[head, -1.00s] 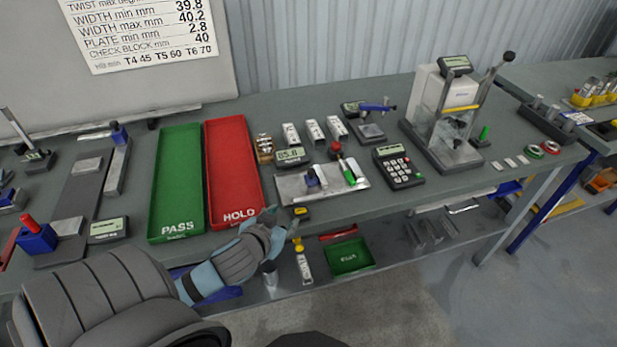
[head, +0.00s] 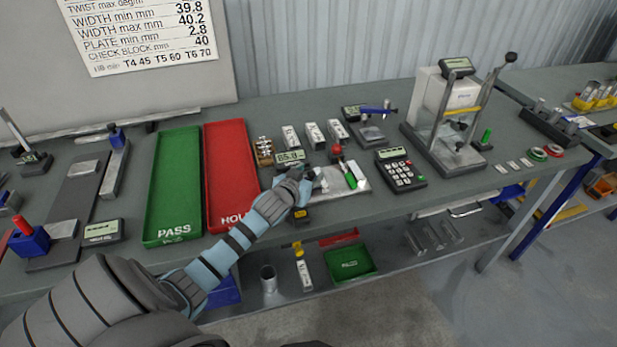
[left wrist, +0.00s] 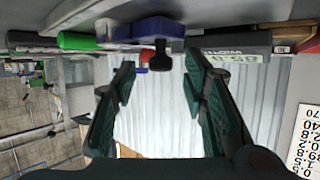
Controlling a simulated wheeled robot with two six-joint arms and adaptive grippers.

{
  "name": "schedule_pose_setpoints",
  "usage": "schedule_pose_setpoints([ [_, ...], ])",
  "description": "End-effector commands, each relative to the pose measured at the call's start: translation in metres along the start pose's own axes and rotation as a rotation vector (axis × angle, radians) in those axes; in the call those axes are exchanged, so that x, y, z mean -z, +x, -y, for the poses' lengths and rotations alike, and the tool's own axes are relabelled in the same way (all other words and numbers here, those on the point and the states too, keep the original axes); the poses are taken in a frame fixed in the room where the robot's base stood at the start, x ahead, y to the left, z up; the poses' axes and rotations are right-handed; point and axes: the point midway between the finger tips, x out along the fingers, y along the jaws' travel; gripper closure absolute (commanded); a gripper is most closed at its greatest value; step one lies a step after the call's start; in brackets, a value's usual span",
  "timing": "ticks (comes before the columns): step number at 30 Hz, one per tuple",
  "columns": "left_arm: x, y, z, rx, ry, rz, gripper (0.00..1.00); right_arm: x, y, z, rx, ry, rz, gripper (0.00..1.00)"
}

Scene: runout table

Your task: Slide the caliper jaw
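The caliper fixture is a pale metal plate (head: 345,178) on the bench, with a display reading about 85.8 (head: 290,156) behind it; the display also shows upside down in the left wrist view (left wrist: 235,58). My left gripper (head: 308,183) is over the plate's left part and covers the blue jaw in the head view. In the left wrist view the blue jaw (left wrist: 150,28) with its dark knob (left wrist: 163,52) appears beyond and between the spread fingers (left wrist: 160,85). The gripper is open and holds nothing. My right gripper is out of view.
A green PASS tray (head: 176,180) and a red HOLD tray (head: 230,170) lie left of the fixture. A keypad unit (head: 400,170) is farther right.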

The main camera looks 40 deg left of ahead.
Motion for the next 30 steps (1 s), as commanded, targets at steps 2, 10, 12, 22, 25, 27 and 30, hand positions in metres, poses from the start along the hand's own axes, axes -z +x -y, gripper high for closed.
schedule_pose_setpoints([
  [2, 0.0, 0.0, 0.0, 0.0, 0.0, 0.0, 0.6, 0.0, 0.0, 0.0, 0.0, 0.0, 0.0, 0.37],
  [10, 0.0, -0.001, 0.0, 0.0, 0.0, 0.001, 0.97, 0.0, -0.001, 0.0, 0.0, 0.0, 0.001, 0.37],
  [12, 0.0, -0.001, 0.0, 0.0, 0.0, 0.001, 1.0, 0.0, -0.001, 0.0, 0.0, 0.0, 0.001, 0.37],
  [22, 0.004, 0.009, -0.011, 0.001, -0.006, 0.0, 1.0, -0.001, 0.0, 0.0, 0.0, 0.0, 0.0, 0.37],
  [25, 0.009, 0.021, -0.028, -0.001, -0.007, -0.001, 1.0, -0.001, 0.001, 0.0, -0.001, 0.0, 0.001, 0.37],
  [27, 0.011, 0.029, -0.039, 0.0, -0.006, -0.001, 1.0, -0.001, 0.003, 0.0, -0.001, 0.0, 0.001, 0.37],
  [30, 0.015, 0.036, -0.049, -0.001, -0.004, -0.001, 1.0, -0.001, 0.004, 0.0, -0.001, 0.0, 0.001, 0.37],
])
